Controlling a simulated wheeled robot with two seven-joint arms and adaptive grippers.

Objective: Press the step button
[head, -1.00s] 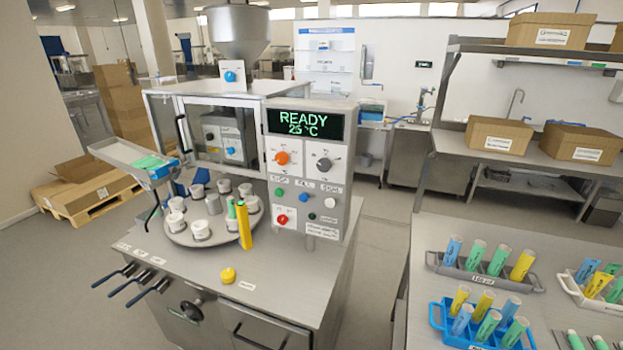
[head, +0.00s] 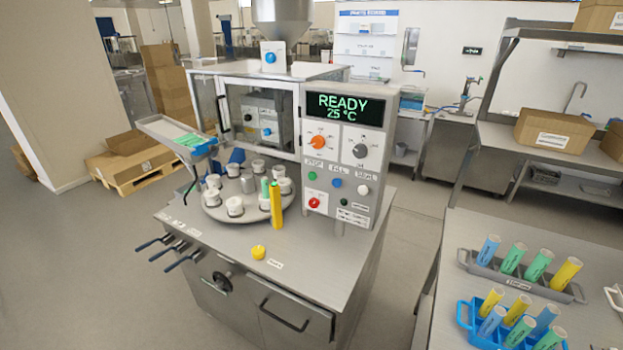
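The filling machine's control panel (head: 378,172) faces me in the middle of the head view. Below its dials is a row of a green button (head: 312,176), a blue button (head: 337,183) and a white button (head: 364,190). The small labels above them are hard to read; the one over the green button looks like STOP or STEP. A red knob (head: 314,203) and a small dark button (head: 344,202) sit lower. The display (head: 338,107) reads READY, 25 °C. Neither of my grippers is in view.
A round turntable (head: 212,211) carries several white cups. A yellow tube (head: 276,208) stands at its front edge, and a yellow cap (head: 258,252) lies on the machine top. Racks of coloured tubes (head: 486,322) stand on the table at right.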

